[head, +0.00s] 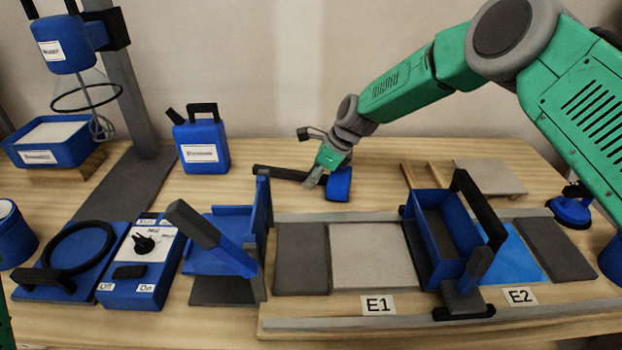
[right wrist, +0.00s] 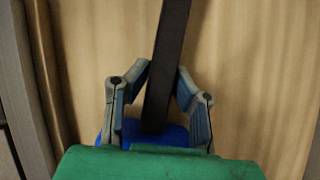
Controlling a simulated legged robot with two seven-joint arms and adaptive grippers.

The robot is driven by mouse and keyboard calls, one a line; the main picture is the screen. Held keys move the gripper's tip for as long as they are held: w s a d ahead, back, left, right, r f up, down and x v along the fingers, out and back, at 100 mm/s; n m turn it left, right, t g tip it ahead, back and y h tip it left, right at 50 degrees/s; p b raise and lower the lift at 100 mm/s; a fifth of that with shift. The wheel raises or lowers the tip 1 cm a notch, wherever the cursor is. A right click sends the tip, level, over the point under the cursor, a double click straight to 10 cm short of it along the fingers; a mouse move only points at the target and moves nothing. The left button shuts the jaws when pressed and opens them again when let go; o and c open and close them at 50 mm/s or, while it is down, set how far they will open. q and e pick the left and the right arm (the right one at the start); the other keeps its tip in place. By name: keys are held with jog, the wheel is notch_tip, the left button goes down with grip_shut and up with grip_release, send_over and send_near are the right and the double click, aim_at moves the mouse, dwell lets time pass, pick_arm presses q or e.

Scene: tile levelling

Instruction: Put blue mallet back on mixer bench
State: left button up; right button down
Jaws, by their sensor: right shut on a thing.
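The blue mallet (head: 339,185) is at the back middle of the wooden bench (head: 380,157). Its blue head points right and its black handle (head: 279,173) extends left. My right gripper (head: 316,179) is shut on the handle close to the head. In the right wrist view the dark handle (right wrist: 168,60) runs up between the fingers (right wrist: 160,100), and the blue head (right wrist: 172,134) is partly hidden behind the green gripper body. I cannot tell whether the mallet touches the bench top. My left gripper is not in view.
A blue mixer (head: 66,45) on a grey stand and a blue jug (head: 201,148) are at left. A control box (head: 141,265) and blue angled tool (head: 217,243) stand in front. A blue trough (head: 441,240) stands over the tile row. Bare wood lies around the mallet.

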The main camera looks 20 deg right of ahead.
jog(key=shift+f, duration=0.3)
jog(key=c, duration=1.3)
grip_release()
jog(key=shift+f, duration=0.1)
